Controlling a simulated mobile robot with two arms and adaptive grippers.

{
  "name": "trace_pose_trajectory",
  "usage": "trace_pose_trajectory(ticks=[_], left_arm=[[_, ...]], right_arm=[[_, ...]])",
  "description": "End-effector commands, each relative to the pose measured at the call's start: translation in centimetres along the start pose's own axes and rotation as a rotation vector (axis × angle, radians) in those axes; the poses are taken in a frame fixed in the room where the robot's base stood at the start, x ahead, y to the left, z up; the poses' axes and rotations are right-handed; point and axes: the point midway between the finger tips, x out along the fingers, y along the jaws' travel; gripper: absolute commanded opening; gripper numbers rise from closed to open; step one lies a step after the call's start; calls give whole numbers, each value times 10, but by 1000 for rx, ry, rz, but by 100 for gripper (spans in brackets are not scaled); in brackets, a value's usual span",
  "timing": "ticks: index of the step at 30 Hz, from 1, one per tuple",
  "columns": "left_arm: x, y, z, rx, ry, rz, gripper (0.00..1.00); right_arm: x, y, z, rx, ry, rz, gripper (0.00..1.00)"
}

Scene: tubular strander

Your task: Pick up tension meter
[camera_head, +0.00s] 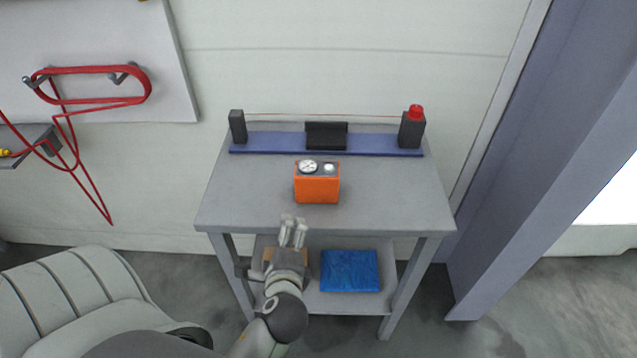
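The tension meter appears to be the orange box (317,189) with a round white dial and a light knob on its dark top. It stands upright on the grey table (400,195), near the middle of the top. My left gripper (294,219) is at the table's front edge, in front of and slightly left of the orange box, apart from it. Its two fingers point toward the box with a narrow gap between them and nothing seen held. My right gripper is not in view.
Behind the box, a blue rail (275,142) carries dark posts, a black block (326,135) and a red button (415,112); a thin wire spans above. The lower shelf holds a blue item (350,271). A blue-grey column (545,160) stands right. Tabletop sides are clear.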

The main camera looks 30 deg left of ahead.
Motion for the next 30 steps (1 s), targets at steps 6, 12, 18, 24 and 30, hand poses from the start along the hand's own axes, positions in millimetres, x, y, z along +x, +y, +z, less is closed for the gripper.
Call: trace_pose_trajectory(ticks=[6, 12, 18, 24, 30], left_arm=[[0, -36, -1, 394, -99, -166, 100], [-9, -75, -15, 878, -239, -325, 100], [-15, -91, -27, 1117, -314, -388, 100], [2, -105, -27, 1151, -328, -398, 100], [27, -117, -26, 1148, -324, -397, 100]], right_arm=[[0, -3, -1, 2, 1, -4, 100], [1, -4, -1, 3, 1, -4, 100], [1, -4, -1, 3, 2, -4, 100], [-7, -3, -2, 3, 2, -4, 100], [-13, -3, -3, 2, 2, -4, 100]])
